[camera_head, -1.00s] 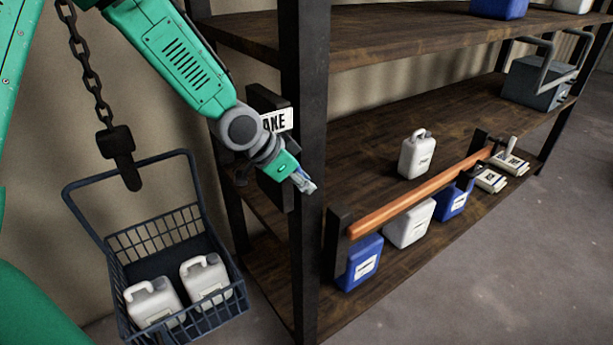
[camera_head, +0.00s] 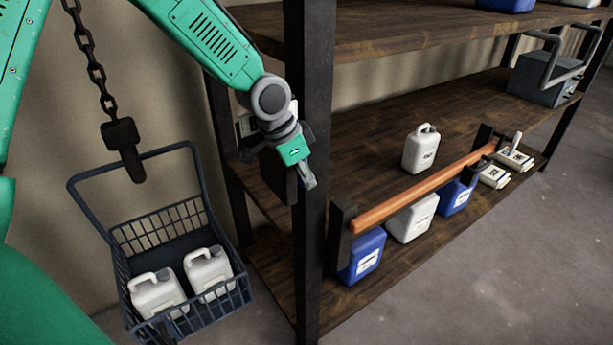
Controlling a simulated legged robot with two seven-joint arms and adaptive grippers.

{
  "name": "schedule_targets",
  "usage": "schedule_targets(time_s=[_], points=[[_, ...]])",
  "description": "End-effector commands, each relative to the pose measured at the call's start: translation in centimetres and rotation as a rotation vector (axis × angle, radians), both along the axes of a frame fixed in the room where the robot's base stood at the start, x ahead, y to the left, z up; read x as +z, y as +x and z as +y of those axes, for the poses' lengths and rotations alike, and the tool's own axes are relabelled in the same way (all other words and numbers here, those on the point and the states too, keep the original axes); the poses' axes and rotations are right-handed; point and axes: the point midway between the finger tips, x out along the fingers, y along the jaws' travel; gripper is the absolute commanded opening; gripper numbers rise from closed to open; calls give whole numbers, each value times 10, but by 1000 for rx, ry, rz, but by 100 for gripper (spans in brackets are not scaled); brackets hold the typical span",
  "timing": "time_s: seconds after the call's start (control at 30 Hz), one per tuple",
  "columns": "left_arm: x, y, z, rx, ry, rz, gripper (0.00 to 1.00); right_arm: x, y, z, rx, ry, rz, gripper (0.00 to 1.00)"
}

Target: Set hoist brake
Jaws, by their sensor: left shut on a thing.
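My left gripper (camera_head: 307,181) is at the dark shelf post, in front of the dark brake housing (camera_head: 275,177). Its jaws are shut on the brake lever, which the fingers and wrist almost wholly hide. My wrist also covers most of the white brake sign. The hoist chain (camera_head: 92,62) hangs at the left with a dark hook (camera_head: 124,150) on its end. The hook is at the handle of a dark blue basket (camera_head: 122,262). Two white jugs (camera_head: 157,293) (camera_head: 208,271) stand in the basket. My right gripper is not in view.
A wooden shelf rack (camera_head: 378,120) fills the middle and right. An orange rail (camera_head: 420,190) runs along its shelf edge, by white and blue jugs (camera_head: 361,256). A grey-blue handled box (camera_head: 541,77) stands at far right. The floor (camera_head: 480,285) at lower right is clear.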

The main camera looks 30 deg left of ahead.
Motion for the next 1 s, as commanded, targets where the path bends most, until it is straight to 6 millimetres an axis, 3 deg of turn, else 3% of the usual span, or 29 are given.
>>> schedule_targets(time_s=[0.07, 0.1, 0.47, 0.8, 1.0], points=[[2, 3, 1, 1, 0, -9, 0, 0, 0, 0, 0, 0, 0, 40], [2, 3, 1, 1, 0, -9, 27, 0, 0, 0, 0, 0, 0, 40], [8, 1, 0, 0, -1, -7, 27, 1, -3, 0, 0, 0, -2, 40], [69, 3, 0, 1, -1, -9, 27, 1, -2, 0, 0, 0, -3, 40], [94, 4, 1, 1, -2, -6, 27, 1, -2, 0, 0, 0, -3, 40]])
